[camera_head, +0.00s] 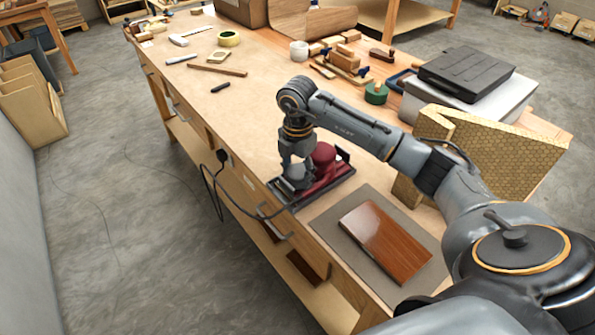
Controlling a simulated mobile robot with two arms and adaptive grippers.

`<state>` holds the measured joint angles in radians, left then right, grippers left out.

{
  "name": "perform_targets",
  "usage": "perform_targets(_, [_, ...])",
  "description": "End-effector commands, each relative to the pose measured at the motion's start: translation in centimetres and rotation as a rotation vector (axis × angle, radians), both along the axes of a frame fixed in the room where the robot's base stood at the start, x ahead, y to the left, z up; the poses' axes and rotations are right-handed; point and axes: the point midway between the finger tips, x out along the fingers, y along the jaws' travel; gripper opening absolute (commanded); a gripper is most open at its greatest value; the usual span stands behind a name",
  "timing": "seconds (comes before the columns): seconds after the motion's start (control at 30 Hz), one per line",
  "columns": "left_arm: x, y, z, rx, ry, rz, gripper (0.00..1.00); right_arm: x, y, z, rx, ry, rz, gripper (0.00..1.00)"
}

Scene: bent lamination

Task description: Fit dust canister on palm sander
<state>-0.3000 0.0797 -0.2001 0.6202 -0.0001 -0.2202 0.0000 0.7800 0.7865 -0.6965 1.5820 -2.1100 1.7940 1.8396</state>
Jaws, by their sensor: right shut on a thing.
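The palm sander (323,155) has a dark red body and sits in a dark, shallow tray (343,174) near the bench's front edge. My right gripper (294,168) points down just left of the sander's red body. It is shut on a grey piece that looks like the dust canister (297,181), low over the left part of the tray. The fingertips are small and partly merge with this piece. I cannot tell whether the canister touches the sander's port. My left gripper is not in view.
A black cord (211,195) hangs over the bench's front edge. A grey mat (326,222) with a glossy wooden board (385,243) lies nearer. A black case (466,74) lies behind.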

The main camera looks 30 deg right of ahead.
Motion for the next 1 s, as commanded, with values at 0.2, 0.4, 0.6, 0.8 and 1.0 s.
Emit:
perform_targets(0.2, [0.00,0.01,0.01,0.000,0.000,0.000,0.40,-0.02,-0.02,0.01,0.000,0.001,0.000,0.33])
perform_targets(0.4, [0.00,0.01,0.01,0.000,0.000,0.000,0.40,-0.02,-0.02,0.01,0.000,0.001,0.000,0.75])
perform_targets(0.6, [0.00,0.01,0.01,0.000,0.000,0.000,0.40,-0.02,-0.02,0.01,0.000,0.001,0.000,0.83])
perform_targets(0.8, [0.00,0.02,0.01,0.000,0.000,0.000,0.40,-0.03,-0.02,-0.01,0.000,0.001,0.000,0.94])
perform_targets(1.0, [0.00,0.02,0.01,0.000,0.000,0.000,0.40,-0.02,-0.01,0.00,0.000,0.001,0.000,0.94])
